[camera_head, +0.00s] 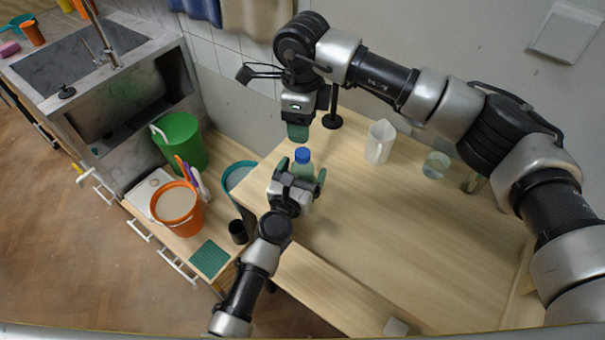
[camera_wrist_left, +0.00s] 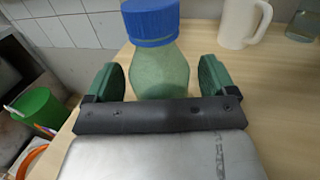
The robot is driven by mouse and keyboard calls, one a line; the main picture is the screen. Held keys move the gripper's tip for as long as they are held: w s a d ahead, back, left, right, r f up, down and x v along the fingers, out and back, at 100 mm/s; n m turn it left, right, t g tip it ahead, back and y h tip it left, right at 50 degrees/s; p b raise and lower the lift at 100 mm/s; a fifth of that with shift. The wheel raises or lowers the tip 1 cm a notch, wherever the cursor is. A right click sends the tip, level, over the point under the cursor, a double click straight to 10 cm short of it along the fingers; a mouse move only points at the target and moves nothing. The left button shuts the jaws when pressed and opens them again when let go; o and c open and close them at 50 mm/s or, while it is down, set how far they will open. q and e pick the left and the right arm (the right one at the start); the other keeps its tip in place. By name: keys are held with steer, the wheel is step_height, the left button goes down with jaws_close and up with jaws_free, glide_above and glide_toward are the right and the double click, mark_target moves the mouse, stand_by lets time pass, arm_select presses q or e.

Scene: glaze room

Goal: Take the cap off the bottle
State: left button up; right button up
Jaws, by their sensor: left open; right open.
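The bottle (camera_wrist_left: 160,72) is pale green and see-through, and stands upright on the wooden table. Its blue cap (camera_head: 302,155) is on top; it also shows in the left wrist view (camera_wrist_left: 151,22). My left gripper (camera_head: 302,188) is open, with its green finger pads on either side of the bottle's body. In the left wrist view a gap shows between each pad and the bottle. My right gripper (camera_head: 298,132) is above the cap, pointing down, apart from it. Its fingers overlap in the head view.
A white pitcher (camera_head: 379,142) and a clear glass (camera_head: 435,165) stand right of the bottle. A black stand (camera_head: 332,121) is behind. A lower bench at left holds a green bucket (camera_head: 181,141) and an orange bucket (camera_head: 177,208). The table's right half is largely clear.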

arm_select(q)
steer(key=shift+w+d, duration=0.15)
steer(key=shift+w, duration=0.05)
